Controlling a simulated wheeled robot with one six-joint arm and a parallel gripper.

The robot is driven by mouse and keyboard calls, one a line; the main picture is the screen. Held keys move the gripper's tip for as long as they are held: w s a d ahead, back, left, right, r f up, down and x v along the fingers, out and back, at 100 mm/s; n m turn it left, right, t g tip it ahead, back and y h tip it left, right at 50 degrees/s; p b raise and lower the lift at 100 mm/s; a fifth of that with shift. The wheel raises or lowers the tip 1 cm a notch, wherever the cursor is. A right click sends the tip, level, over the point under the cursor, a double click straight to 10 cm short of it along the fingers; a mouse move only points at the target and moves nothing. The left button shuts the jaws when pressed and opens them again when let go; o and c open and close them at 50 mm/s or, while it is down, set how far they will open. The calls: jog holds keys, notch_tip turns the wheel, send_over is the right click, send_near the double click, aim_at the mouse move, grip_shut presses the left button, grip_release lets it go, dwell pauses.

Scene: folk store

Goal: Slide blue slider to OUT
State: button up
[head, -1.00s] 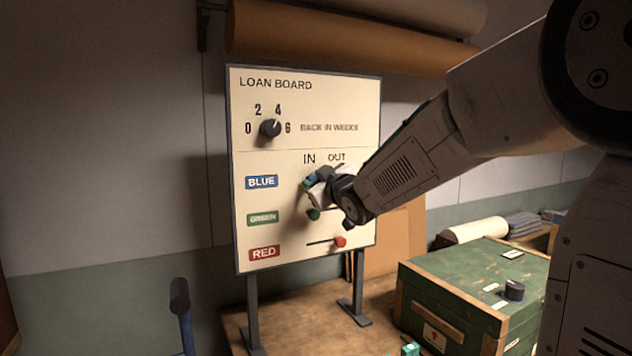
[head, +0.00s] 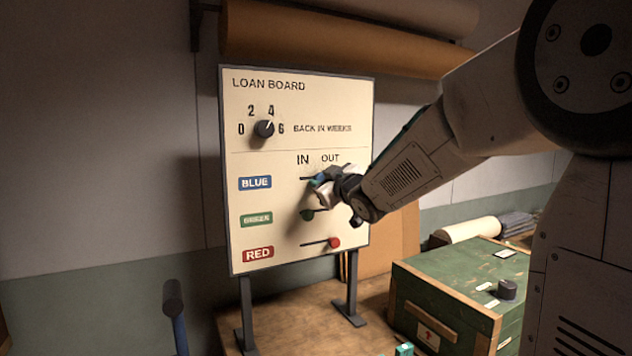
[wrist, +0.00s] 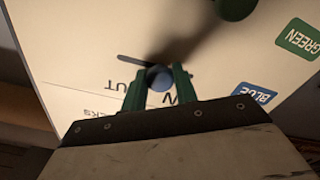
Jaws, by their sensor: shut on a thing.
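The loan board (head: 270,205) stands upright on two legs. Its blue slider (head: 317,180) is a round blue knob in the top slot, between the IN label (head: 302,160) and the OUT label (head: 330,158). Bare slot shows to its left in the head view. My gripper (head: 322,184) is shut on the blue slider. In the wrist view the green fingers (wrist: 158,86) stand on either side of the blue knob (wrist: 160,77). There the slot (wrist: 130,60) runs on past the knob toward the upside-down OUT lettering.
The green slider knob (head: 307,214) is just below my gripper, under IN. The red slider knob (head: 334,243) is lower, under OUT. A dial (head: 264,129) is above. A green chest (head: 450,290) stands on the bench at right.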

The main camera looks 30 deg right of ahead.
jog(key=shift+d, duration=2.05)
jog(key=o, duration=0.9)
jog(key=s, duration=0.9)
